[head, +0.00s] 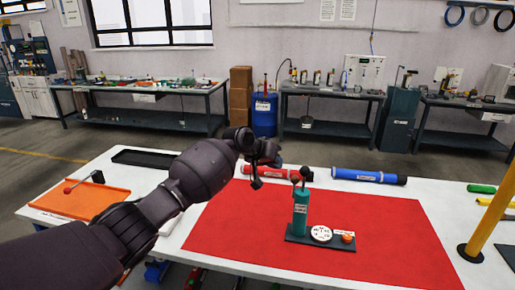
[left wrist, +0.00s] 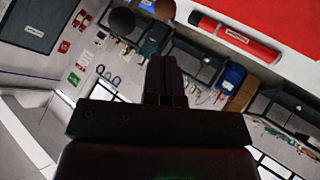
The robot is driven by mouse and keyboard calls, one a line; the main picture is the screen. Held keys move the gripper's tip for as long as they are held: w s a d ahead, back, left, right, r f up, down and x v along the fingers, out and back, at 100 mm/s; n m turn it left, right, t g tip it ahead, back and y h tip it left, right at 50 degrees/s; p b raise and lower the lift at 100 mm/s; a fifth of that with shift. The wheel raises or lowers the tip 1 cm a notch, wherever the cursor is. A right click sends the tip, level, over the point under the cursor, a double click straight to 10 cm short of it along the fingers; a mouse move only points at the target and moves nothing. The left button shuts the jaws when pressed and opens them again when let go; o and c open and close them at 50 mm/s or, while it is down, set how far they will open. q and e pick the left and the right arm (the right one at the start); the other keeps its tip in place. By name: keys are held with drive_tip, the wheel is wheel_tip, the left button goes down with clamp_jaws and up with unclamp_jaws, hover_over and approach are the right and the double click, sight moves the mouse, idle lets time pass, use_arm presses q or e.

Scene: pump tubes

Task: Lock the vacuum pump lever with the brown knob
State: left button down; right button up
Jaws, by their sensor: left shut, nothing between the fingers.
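The vacuum pump (head: 300,213) is a green upright cylinder on a dark base with a white dial and an orange-red knob. Lever ends with round knobs stand at its top; their colours are hard to tell in the head view. In the left wrist view, a brown knob (left wrist: 158,8) and a darker round knob (left wrist: 122,20) show at the top edge. My left gripper (head: 257,183) is left of the pump top, apart from it. Its fingers (left wrist: 163,65) are shut and empty. My right gripper is not in view.
The pump stands on a red mat (head: 375,250) on a white table. A red tube (head: 262,171) and a blue tube (head: 368,175) lie behind it. An orange tray (head: 95,207) is at left, a yellow post (head: 492,225) at right. The mat's right part is clear.

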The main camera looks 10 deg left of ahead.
use_arm(q)
drive_tip(key=v, duration=0.7)
drive_tip(key=shift+r, duration=0.35)
drive_tip(key=shift+w, duration=0.15)
